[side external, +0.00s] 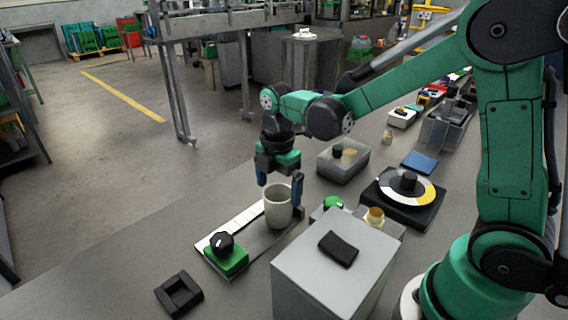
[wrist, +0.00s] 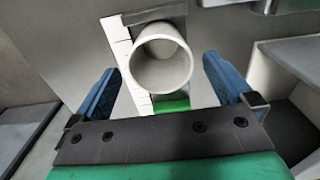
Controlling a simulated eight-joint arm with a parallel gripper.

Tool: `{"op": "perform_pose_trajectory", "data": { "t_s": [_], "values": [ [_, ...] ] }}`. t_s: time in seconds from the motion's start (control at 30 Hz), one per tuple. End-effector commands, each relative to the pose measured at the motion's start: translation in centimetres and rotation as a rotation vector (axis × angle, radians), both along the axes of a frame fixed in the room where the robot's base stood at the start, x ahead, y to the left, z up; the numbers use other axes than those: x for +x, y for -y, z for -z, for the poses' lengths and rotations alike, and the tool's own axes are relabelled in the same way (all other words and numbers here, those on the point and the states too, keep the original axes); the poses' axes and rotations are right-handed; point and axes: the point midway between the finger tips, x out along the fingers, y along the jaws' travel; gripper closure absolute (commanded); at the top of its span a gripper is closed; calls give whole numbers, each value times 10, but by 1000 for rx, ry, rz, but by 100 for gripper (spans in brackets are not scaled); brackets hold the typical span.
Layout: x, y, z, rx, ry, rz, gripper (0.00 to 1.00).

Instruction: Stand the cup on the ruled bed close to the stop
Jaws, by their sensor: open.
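The pale grey cup (side external: 278,210) stands upright on the ruled bed (side external: 252,237), toward the bed's far end. In the wrist view I look into the cup's open mouth (wrist: 162,57), with the white ruled strip (wrist: 118,42) along its left. A dark end piece (side external: 300,213), apparently the stop, is close to the cup; whether they touch is unclear. My gripper (side external: 280,191) is open, with its blue fingers on either side of the cup's upper part. Gaps show between fingers and cup in the wrist view.
A green block with a black knob (side external: 226,254) sits at the bed's near end. A large grey box (side external: 320,285) stands to the right. A grey bin (side external: 343,163) and a round dial (side external: 408,187) lie behind. A black square piece (side external: 179,294) lies in front.

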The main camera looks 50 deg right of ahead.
Motion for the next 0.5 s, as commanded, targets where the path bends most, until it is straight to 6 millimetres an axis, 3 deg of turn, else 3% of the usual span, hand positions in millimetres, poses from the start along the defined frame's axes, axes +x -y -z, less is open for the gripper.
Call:
{"op": "perform_pose_trajectory", "data": {
  "t_s": [0.2, 0.5],
  "values": [
    [-1, 0, -42, -1, -1, 1, 0],
    [-2, 0, -68, -2, 7, 20, 0]
  ]
}}
